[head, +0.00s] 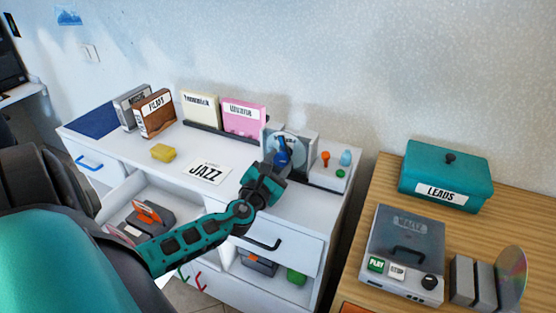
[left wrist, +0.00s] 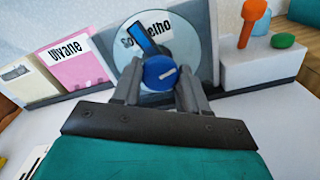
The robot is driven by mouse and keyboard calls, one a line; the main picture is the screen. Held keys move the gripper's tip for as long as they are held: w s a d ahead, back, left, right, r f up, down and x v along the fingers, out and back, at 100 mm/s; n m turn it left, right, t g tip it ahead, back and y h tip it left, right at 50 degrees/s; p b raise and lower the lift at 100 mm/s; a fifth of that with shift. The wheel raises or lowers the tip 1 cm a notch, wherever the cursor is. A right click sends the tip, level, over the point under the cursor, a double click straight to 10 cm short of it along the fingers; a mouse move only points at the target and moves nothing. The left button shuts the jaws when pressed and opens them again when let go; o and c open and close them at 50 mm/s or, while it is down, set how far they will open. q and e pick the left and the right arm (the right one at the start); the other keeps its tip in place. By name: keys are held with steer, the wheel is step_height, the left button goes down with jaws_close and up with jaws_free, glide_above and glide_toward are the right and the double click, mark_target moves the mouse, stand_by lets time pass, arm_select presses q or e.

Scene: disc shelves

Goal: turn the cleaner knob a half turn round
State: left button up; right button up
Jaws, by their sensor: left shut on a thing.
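The cleaner knob (left wrist: 160,72) is a round blue knob with a white mark that lies near level, its right end a little higher. It sits in front of an upright disc (left wrist: 182,42) with a label that is partly covered. A blue bar (left wrist: 141,38) slants up and left from the knob across the disc. My left gripper (head: 275,168) has come to the cleaner from the front; in the left wrist view its two fingers (left wrist: 160,88) are shut on the knob's sides. In the head view the blue knob (head: 283,156) shows just above the gripper. My right gripper is not in view.
A pink case (head: 243,115) and a cream case (head: 199,108) stand left of the cleaner. A white block with an orange knob (head: 326,157) is close on the right. A yellow block (head: 163,152) and JAZZ card (head: 206,173) lie on the white top. An open drawer is below.

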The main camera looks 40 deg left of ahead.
arm_select(q)
steer(key=m, duration=0.4)
steer(key=shift+m, duration=0.4)
steer(key=m, duration=1)
steer(key=shift+m, duration=1.9)
steer(key=o, duration=1.1)
steer(key=shift+c, duration=0.2)
steer(key=v, duration=1.3)
